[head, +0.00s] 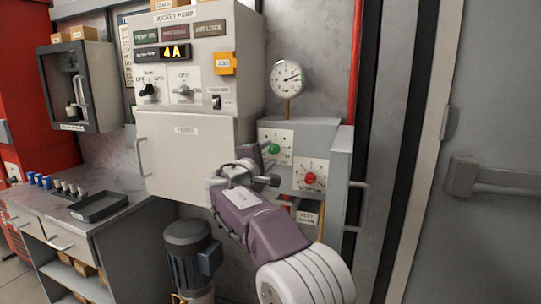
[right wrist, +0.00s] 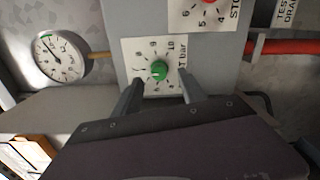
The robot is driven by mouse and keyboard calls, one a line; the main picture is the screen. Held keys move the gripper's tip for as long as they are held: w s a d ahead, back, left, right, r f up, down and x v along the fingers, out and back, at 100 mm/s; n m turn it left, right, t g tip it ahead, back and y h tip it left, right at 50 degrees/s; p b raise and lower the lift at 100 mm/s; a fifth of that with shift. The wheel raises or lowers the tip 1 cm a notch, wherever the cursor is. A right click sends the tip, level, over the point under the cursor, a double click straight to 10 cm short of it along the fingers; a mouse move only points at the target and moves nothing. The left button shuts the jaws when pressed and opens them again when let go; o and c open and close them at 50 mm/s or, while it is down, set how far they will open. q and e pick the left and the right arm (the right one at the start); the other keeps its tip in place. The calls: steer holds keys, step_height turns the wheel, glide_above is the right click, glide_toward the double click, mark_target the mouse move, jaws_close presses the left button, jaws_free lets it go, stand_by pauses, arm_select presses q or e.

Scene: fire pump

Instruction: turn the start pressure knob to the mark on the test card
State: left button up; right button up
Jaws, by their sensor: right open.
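The green knob (head: 274,148), which I take as the start pressure knob, sits on a white numbered dial plate on the grey pressure box. It shows larger in the right wrist view (right wrist: 159,69), with bar markings around it; its pointer is too small to read. My right gripper (head: 266,165) is just in front of it. In the right wrist view the gripper (right wrist: 160,88) is open, one finger on each side of the knob's lower area; I cannot tell whether they touch it. I cannot make out for certain which card is the test card. My left gripper is not in view.
A red knob (head: 310,179) on the STOP plate is close to the right. A gauge (head: 287,78) stands above the box. The control cabinet (head: 185,155) is left of my gripper, a motor (head: 188,245) below. A red pipe (right wrist: 285,46) runs beside the box.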

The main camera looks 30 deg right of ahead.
steer(key=v, duration=0.6)
steer(key=shift+d, duration=0.15)
